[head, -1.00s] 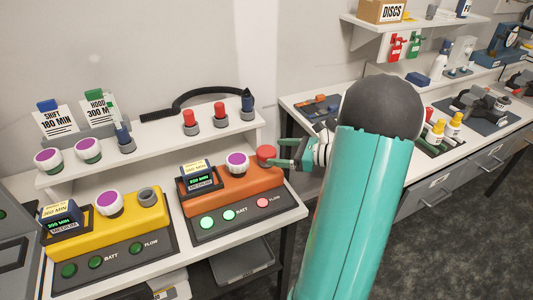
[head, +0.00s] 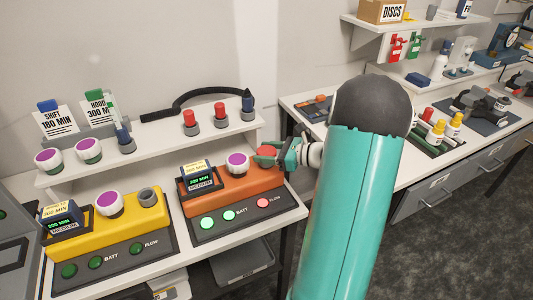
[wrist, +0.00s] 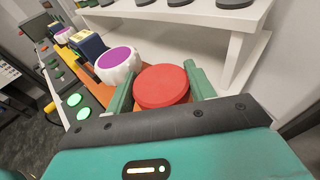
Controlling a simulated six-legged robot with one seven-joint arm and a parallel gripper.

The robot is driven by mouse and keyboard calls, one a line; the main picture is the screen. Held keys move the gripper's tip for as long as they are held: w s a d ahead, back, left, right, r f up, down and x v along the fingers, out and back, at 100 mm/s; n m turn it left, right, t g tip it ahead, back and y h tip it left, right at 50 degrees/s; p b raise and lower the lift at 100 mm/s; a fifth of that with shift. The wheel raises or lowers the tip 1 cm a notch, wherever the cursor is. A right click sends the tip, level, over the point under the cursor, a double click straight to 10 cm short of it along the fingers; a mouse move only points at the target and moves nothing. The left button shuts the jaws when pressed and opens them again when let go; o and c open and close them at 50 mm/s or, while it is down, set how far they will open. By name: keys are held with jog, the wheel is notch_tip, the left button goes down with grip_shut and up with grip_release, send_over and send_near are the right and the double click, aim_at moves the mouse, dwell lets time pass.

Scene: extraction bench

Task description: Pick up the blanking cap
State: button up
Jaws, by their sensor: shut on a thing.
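The red blanking cap (wrist: 162,86) is a round, flat-topped cap at the right end of the orange unit (head: 235,191), beside a white knob with a purple top (head: 237,163). In the wrist view it lies between the two green fingers of my gripper (wrist: 160,90), one on each side. My gripper (head: 266,157) is shut on the cap. In the head view the fingers mostly hide the cap. I cannot tell whether the cap still sits on its port.
A yellow unit (head: 103,237) with an open grey port (head: 148,195) stands to the left. A second bench (head: 440,160) stands at the right.

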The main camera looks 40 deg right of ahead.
aim_at(267, 152)
jog(key=shift+r, duration=0.15)
jog(key=shift+r, duration=0.25)
jog(key=r, duration=0.3)
jog(key=shift+s+a+r, duration=0.1)
jog(key=shift+s+a, duration=0.1)
jog(key=shift+s, duration=0.05)
jog(key=s+a+r, duration=0.7)
jog(key=s+r, duration=0.2)
jog(key=s, duration=0.2)
jog(key=shift+a, duration=0.2)
